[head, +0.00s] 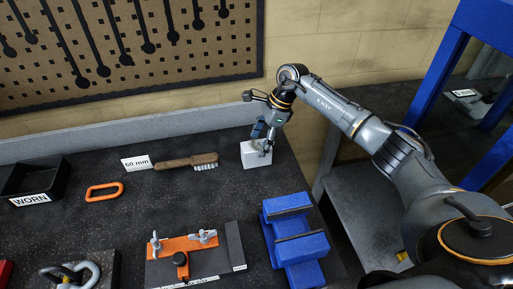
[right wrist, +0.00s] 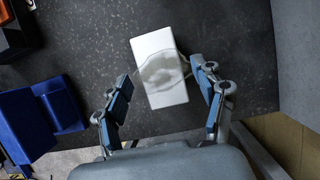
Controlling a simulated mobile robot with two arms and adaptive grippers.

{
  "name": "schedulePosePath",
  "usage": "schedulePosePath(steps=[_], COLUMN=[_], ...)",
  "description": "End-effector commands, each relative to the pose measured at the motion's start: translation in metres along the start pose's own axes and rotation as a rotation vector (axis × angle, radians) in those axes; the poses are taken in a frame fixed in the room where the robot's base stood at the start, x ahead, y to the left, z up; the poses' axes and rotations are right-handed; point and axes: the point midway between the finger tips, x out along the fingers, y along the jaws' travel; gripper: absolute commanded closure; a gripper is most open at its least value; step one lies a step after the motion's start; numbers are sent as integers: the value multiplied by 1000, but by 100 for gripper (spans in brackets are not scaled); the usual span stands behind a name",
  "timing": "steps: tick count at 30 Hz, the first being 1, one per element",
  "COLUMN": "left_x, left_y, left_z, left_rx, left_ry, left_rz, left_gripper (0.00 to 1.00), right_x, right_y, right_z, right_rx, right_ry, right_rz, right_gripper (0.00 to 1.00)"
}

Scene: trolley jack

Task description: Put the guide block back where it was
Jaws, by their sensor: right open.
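A white block, which looks to be the guide block (head: 256,158), lies on the dark bench near its back right. In the right wrist view the white block (right wrist: 157,50) shows a grey marking or hollow across its middle. My right gripper (head: 262,139) is over the block and open. My left gripper is not in view.
A wooden-handled brush (head: 187,162) and a "60 mm" card (head: 137,163) lie left of the block. A blue vice (head: 293,238) and an orange-topped fixture (head: 190,247) stand nearer. A "WORN" bin (head: 35,181) is far left. Bare bench lies between block and vice.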

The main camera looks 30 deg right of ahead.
Motion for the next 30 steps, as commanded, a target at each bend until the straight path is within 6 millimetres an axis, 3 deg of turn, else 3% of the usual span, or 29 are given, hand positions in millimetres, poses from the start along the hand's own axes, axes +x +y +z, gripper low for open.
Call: schedulePosePath(steps=[6, 12, 18, 30], left_x=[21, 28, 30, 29], left_y=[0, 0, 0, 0], left_z=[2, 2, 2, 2], left_rx=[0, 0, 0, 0], left_ry=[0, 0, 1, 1], left_rz=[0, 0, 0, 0], left_gripper=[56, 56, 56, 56], right_x=[-48, -80, -92, -93], right_y=[-1, -1, 0, 0], right_z=[-2, -1, 0, 0], right_rx=[-1, -1, 0, 0], right_ry=[1, 0, 0, 0], right_rz=[-7, -3, 0, 0], right_gripper=[31, 31, 31, 31])
